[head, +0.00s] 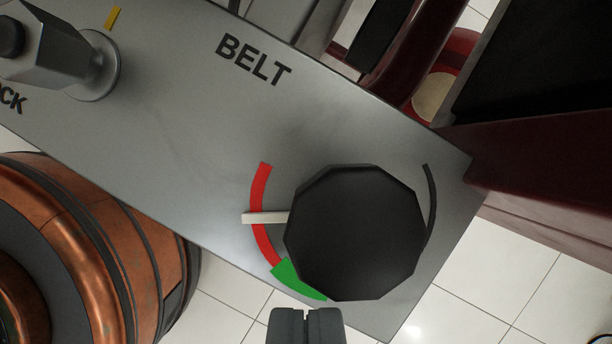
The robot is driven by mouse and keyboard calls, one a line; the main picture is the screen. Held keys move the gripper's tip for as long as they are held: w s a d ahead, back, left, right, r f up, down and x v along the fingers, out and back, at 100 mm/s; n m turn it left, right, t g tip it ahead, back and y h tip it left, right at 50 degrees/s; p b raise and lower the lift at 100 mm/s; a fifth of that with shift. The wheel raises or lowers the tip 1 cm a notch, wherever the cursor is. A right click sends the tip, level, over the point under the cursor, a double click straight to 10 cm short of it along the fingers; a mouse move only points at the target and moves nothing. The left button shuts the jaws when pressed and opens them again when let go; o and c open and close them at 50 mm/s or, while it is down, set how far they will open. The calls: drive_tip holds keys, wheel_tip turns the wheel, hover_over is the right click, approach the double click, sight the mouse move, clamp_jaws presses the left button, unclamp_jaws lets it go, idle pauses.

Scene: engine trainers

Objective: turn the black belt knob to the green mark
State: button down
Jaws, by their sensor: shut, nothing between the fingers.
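The black belt knob (355,235) is a faceted dial on a grey metal panel (190,130) marked BELT. Its white pointer (265,217) sticks out to the left and lies across the red arc (261,190). The green mark (296,281) is below the pointer, at the lower left of the knob, partly hidden by it. My gripper (306,318) is at the bottom of the view, below the green mark. Its fingers are shut together with nothing between them, and in the picture they are apart from the knob.
A second control, a metal lever or knob (70,55) with a yellow mark (112,18), sits at the panel's upper left. A copper-coloured drum (130,240) is at the lower left. A dark red frame (545,165) stands at the right. Tiled floor shows below the panel.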

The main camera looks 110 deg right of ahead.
drive_tip(key=shift+w+a, duration=0.1)
drive_tip(key=shift+w+d, duration=0.4)
drive_tip(key=shift+w, duration=0.15)
idle(0.6)
drive_tip(key=shift+w+d, duration=0.15)
drive_tip(key=shift+w, duration=0.55)
idle(0.3)
drive_tip(key=shift+d, duration=0.3)
wheel_tip(320, 180, up, 6)
drive_tip(key=shift+d+r, duration=0.15)
drive_tip(key=shift+r, duration=0.05)
idle(0.5)
idle(0.4)
